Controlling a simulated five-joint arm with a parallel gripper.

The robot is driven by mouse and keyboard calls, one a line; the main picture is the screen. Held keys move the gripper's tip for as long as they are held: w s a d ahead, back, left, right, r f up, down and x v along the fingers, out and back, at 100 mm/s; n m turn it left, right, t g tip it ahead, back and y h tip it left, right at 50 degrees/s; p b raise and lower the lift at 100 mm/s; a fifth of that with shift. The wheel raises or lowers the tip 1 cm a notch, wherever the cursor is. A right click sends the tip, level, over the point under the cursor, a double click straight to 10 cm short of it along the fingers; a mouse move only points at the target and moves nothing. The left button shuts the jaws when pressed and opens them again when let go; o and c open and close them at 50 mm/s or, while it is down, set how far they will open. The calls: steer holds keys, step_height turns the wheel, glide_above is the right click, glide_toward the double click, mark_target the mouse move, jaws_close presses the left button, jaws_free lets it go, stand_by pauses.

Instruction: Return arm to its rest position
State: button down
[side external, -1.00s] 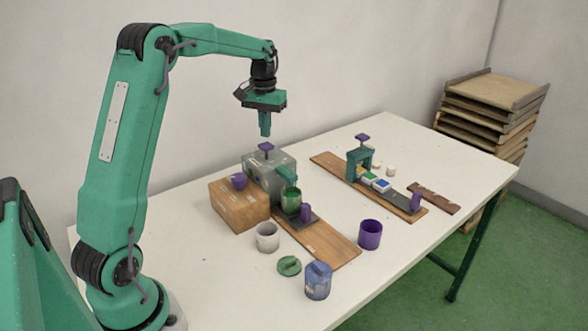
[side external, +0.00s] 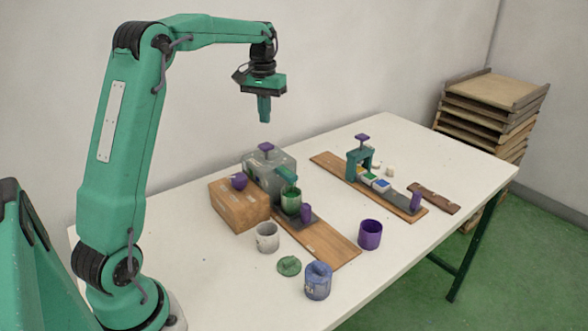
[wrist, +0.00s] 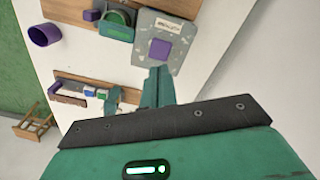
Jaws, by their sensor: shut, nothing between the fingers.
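My gripper (side external: 264,108) hangs pointing down, shut and empty, in the air above the back of the table. The grey machine (side external: 268,172) with a purple knob stands below it, a clear gap apart. In the wrist view my gripper's fingers (wrist: 158,86) are together. The grey machine's top (wrist: 172,28) with its purple square knob shows just beyond them.
A teal press (side external: 359,162) stands on a board. Trays (side external: 490,100) are stacked beyond.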

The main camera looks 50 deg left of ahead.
steer(key=s+d+r+m+t, duration=0.1)
steer(key=s+d+r, duration=0.2)
steer(key=s+d, duration=0.3)
steer(key=s+d+r+m+t, duration=0.2)
steer(key=s+d, duration=0.1)
steer(key=d, duration=0.5)
steer(key=s+d+f+m+t, duration=0.1)
steer(key=s+d+f, duration=0.1)
steer(key=s+d, duration=0.2)
steer(key=s+d+f+m+t, duration=0.1)
steer(key=s+d, duration=0.4)
steer(key=s, duration=0.5)
step_height(320, 180, down, 2)
steer(key=shift+m+t, duration=0.3)
steer(key=shift+m, duration=0.2)
